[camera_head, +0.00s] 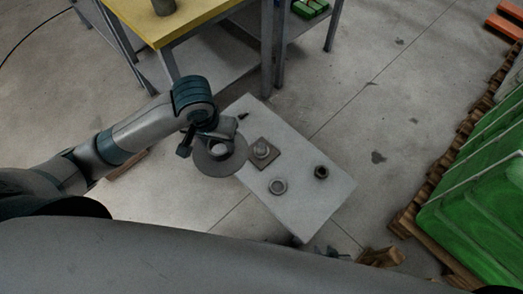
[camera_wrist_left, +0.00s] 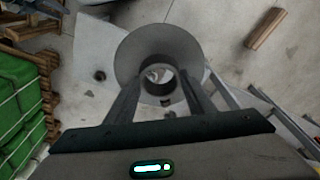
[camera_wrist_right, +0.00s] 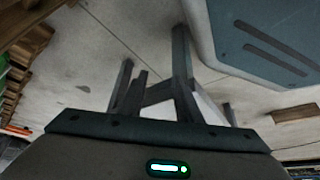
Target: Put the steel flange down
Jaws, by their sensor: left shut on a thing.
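The steel flange (camera_head: 208,163) is a grey disc with a raised round hub. My left gripper (camera_head: 217,146) is shut on its hub and holds it over the left edge of the low white table (camera_head: 310,212). In the left wrist view the flange (camera_wrist_left: 130,50) sits between the fingertips (camera_wrist_left: 160,80), its bore facing the camera. Any gap between the disc and the tabletop is hard to judge. My right gripper (camera_wrist_right: 160,78) shows only in its own wrist view, its fingers apart with nothing seen between them.
On the white table are a square plate with a round part (camera_head: 262,153), a pale ring (camera_head: 279,186) and a dark ring (camera_head: 321,172). The table's front corner is bare. A yellow-topped table (camera_head: 190,20) stands behind; green sacks on a pallet (camera_head: 480,205) are at right.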

